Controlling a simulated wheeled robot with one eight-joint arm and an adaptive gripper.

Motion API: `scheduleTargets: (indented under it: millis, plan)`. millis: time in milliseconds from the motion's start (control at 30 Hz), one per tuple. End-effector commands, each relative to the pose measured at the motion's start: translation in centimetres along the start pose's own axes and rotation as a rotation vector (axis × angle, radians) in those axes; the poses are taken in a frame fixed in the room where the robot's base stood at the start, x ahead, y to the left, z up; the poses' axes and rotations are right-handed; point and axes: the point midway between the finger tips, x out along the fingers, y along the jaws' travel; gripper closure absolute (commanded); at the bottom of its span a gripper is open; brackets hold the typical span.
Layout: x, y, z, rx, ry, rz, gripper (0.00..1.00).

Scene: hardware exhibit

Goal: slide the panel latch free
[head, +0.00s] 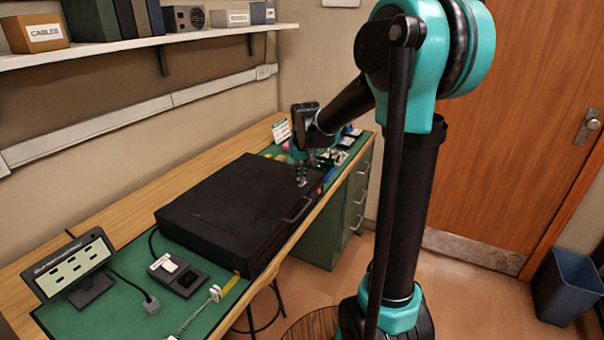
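A large flat black case or panel box (225,200) lies on the green mat of the workbench. A handle (298,210) shows on its front side, with a small orange spot (319,191) near the right corner. My gripper (301,178) points down over the right end of the box, close to its top surface. I cannot tell whether it touches. A small light metallic piece shows at the fingertips, too small to tell whether it is the latch or part of the gripper. I cannot make out the latch for certain or whether the fingers are open.
A small display (70,268) and a grey device with a white label (178,273) stand left on the mat (112,308). Small coloured items lie beyond the box. A shelf (120,45) hangs above. A blue bin (566,288) stands on the floor at right.

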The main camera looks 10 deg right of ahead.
Motion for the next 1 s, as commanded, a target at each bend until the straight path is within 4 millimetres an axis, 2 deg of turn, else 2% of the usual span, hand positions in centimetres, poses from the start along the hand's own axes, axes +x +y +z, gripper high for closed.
scheduleTargets:
  millis: [167,467,800,1000]
  plan:
    - [0.1,0.0,0.0,0.0,-0.007,-0.001,1.0]
    - [1.0,0.2,-2.7,0.001,-0.002,0.0,1.0]
    - [-5.2,0.2,-2.5,0.001,-0.001,0.0,1.0]
    - [-8.0,0.2,-2.6,0.001,-0.001,0.0,1.0]
